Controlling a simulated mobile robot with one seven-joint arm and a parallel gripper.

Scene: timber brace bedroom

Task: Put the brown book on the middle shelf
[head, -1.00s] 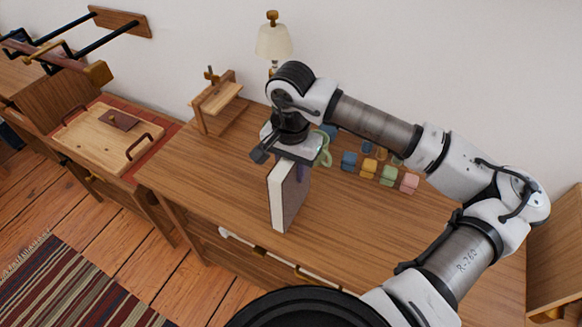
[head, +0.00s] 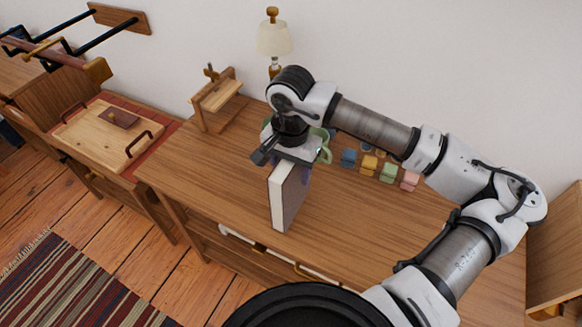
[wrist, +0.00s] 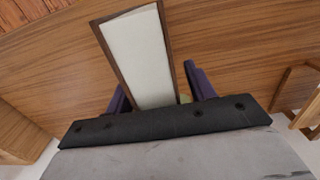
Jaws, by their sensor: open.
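The brown book (head: 287,200) stands upright on the wooden desk (head: 370,235), its pale page edge facing me. In the wrist view the book (wrist: 138,55) shows white pages between thin brown covers. My gripper (head: 292,168) is over the top of the book and points down. In the wrist view its two purple fingers are apart, one on each side of the book, with a visible gap at least on the right. No shelf clearly marked as the middle one shows; part of a wooden unit (head: 556,245) is at the right edge.
A lamp (head: 273,40) and a small wooden stand (head: 214,98) are at the back. A wooden tray (head: 90,145) lies on the left cabinet. The desk's left part is clear.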

